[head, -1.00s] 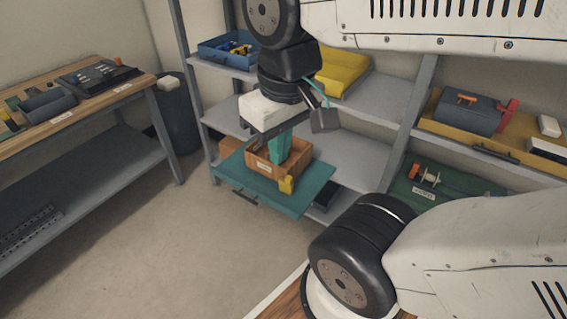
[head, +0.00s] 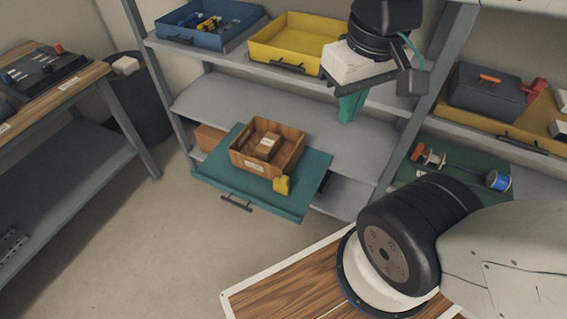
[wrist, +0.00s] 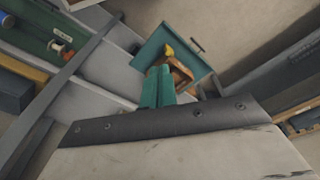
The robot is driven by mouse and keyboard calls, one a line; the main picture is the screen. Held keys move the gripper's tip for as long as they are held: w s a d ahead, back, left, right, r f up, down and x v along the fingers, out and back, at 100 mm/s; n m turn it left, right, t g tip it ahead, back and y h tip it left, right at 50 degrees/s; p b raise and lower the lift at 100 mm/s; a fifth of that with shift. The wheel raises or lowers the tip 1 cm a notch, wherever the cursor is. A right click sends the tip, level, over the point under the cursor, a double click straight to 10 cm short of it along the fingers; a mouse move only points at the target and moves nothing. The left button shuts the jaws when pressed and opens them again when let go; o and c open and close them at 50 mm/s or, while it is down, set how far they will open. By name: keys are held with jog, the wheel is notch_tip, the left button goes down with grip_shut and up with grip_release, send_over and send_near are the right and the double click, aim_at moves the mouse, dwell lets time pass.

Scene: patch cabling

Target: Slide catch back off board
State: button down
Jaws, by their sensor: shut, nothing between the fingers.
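The teal board (head: 218,181) sticks out from the lower shelf, with a black handle at its front. A yellow catch (head: 282,185) sits on the board against the front right corner of a wooden box (head: 283,162). It also shows in the wrist view (wrist: 169,50). My gripper (head: 349,108) has teal fingers, shut and empty. It hangs well above and to the right of the box and catch, touching neither. In the wrist view my fingers (wrist: 158,88) hide part of the board and box.
The wooden box holds a small labelled box (head: 266,146). A yellow bin (head: 292,45) and a blue bin (head: 203,25) stand on the upper shelf, left of my gripper. A grey post (head: 425,95) stands to its right. A green tray with spools (head: 470,175) lies beyond.

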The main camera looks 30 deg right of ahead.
jog(key=shift+w, duration=0.15)
jog(key=w+a+f+n+g, duration=0.1)
jog(key=w+f, duration=0.2)
jog(key=w, duration=0.3)
jog(key=w+a+f+n+g+h, duration=0.1)
jog(key=w+f, duration=0.2)
jog(key=w, duration=0.3)
jog(key=w+f+n+g, duration=0.1)
jog(key=w+f, duration=0.1)
jog(key=w, duration=0.5)
jog(key=w+a+f+n, duration=0.1)
jog(key=w+f, duration=0.2)
jog(key=f, duration=0.5)
jog(key=w+a+f+n+g+h, duration=0.1)
jog(key=w+a+f, duration=0.1)
jog(key=f, duration=0.6)
jog(key=w+a+f+n+g, duration=0.1)
jog(key=w+f, duration=0.3)
jog(key=f, duration=0.4)
jog(key=shift+w+a+n+h, duration=0.3)
jog(key=shift+w+a+n, duration=0.1)
jog(key=shift+a+n, duration=0.2)
jog(key=shift+d+f, duration=0.1)
